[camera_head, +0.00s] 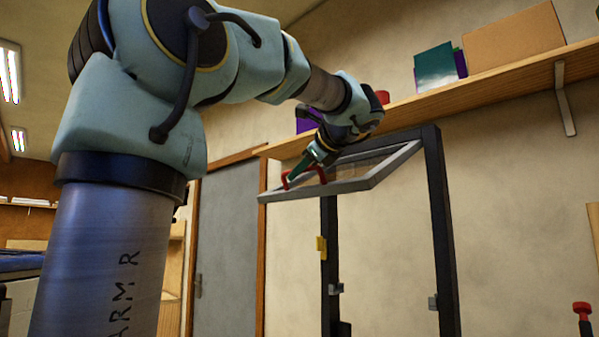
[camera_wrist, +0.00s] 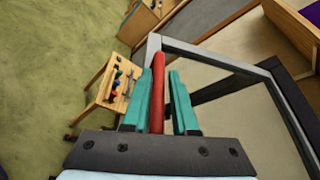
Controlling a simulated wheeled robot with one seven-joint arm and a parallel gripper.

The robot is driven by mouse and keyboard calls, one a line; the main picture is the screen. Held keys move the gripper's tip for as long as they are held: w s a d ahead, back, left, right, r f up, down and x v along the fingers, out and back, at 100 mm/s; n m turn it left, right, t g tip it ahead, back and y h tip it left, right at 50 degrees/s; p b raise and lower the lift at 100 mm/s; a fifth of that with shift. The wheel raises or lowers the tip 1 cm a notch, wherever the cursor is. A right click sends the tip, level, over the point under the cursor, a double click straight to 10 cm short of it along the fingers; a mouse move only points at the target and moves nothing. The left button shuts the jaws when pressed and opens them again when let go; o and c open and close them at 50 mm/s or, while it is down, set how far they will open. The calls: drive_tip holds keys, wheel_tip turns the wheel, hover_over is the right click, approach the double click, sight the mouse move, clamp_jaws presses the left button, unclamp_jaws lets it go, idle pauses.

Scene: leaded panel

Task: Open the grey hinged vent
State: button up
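The grey hinged vent (camera_head: 378,176) is a framed glass panel in a dark upright frame (camera_head: 439,215). It stands swung out from the frame, tilted up near the top, with its free edge toward the left. A red handle (camera_head: 287,180) sits on that free edge. My gripper (camera_head: 307,167) is at the handle. In the wrist view the red handle (camera_wrist: 158,90) lies between the two green fingers of my gripper (camera_wrist: 160,85), with a narrow gap beside it, so the fingers look open around it. The vent's grey edge (camera_wrist: 151,48) shows just beyond the fingertips.
A wooden shelf (camera_head: 490,86) with boxes runs along the wall behind and above the vent. A grey door (camera_head: 225,250) is at the left. In the wrist view a small wooden table (camera_wrist: 107,95) with tools stands on the green floor. A yellow piece (camera_head: 321,248) is on the frame's left post.

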drive_tip(key=shift+o, duration=1.4)
drive_tip(key=shift+f, duration=0.1)
drive_tip(key=shift+d, duration=0.1)
drive_tip(key=b+v, duration=0.3)
drive_tip(key=v, duration=0.7)
drive_tip(key=shift+s+d+b, duration=0.15)
drive_tip(key=shift+s+b, duration=0.2)
